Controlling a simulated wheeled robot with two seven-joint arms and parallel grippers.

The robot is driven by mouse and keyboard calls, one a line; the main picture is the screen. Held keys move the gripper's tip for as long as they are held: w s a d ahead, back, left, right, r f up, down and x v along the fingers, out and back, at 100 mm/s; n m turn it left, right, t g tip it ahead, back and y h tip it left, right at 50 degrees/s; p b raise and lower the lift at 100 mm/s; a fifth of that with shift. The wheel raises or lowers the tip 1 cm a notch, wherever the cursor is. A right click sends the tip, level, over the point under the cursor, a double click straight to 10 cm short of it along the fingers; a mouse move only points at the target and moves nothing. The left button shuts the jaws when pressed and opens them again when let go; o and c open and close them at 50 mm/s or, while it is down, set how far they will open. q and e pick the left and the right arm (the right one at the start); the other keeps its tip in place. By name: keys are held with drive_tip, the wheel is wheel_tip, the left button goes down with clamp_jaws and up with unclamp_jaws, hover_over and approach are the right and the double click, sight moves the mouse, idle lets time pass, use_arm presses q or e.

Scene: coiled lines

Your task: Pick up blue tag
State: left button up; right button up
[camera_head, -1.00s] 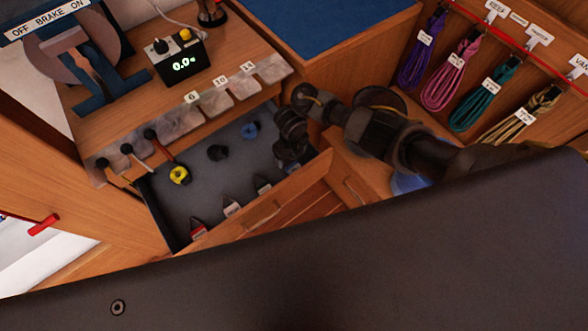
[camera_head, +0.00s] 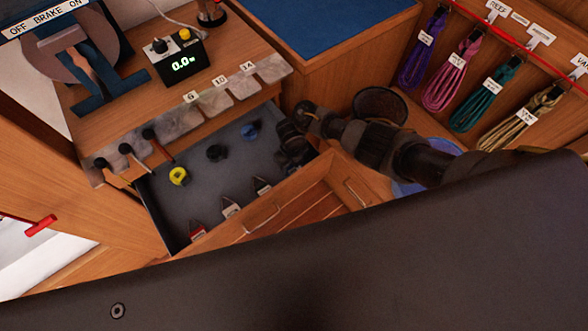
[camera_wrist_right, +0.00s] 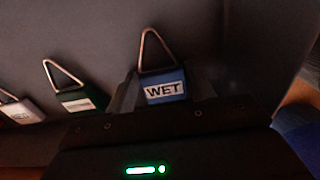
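The blue tag (camera_wrist_right: 164,88) reads "WET" and has a wire triangular loop (camera_wrist_right: 153,50) standing up from it, in the right wrist view. My right gripper (camera_wrist_right: 165,97) is open, with a finger on each side of the tag and no clear grip on it. In the head view my right gripper (camera_head: 292,152) is down at the right end of the open drawer (camera_head: 205,195) and hides the blue tag. A green tag (camera_wrist_right: 80,98) is left of it. My left gripper is not in view.
White (camera_head: 230,208) and red (camera_head: 197,231) tags line the drawer's front side. Yellow (camera_head: 178,176), black (camera_head: 216,152) and blue (camera_head: 250,131) coils lie in the drawer. The drawer front (camera_head: 262,208) is close to my right gripper. Coloured line coils hang at the right.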

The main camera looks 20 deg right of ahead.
drive_tip(key=c, duration=0.5)
drive_tip(key=shift+r, duration=0.1)
wheel_tip(320, 180, up, 10)
drive_tip(key=p, duration=0.2)
drive_tip(key=shift+p, duration=0.35)
